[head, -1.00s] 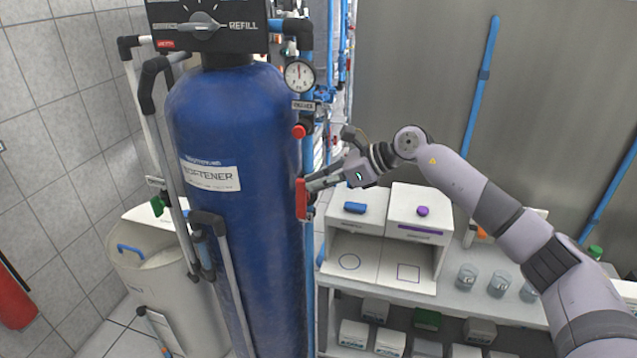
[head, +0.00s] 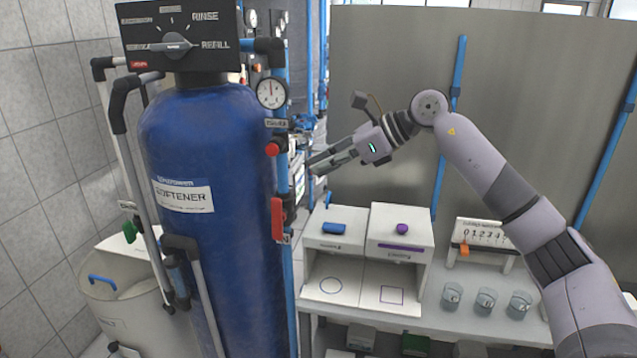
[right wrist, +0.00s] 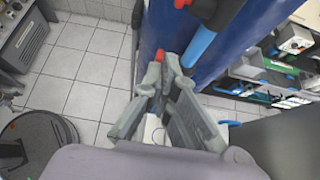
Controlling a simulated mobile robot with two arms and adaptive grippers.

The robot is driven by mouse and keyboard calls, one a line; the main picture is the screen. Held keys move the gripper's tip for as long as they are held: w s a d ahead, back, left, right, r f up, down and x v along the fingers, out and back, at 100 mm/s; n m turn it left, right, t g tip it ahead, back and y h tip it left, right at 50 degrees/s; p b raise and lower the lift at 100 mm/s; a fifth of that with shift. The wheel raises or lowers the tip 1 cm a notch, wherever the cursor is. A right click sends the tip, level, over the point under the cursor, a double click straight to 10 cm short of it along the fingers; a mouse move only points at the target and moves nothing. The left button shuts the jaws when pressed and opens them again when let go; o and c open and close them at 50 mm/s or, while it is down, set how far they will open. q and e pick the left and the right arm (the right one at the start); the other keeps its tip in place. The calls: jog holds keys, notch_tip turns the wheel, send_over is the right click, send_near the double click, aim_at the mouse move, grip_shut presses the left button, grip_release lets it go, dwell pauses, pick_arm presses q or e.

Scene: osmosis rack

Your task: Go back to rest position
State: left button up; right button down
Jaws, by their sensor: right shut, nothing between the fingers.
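My right gripper (head: 313,167) is shut and empty in the head view, just right of the blue softener tank (head: 215,270) and above the white bench unit. Its arm comes in from the right side. In the right wrist view the gripper (right wrist: 163,66) points toward the blue tank and pipes, its fingertips close together. A red lever (head: 277,218) on the tank's right-hand pipe is apart from the gripper, below and to its left. The left gripper is not in view.
The white bench unit (head: 428,262) holds a blue piece (head: 333,228) and a purple piece (head: 402,227). Several beakers (head: 486,300) stand on the shelf to the right. A numbered stand (head: 487,238) is behind them. A grey panel (head: 390,80) closes off the back.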

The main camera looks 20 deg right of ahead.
jog(key=shift+s+d+r, duration=0.1)
jog(key=shift+d, duration=0.05)
dwell(0.3)
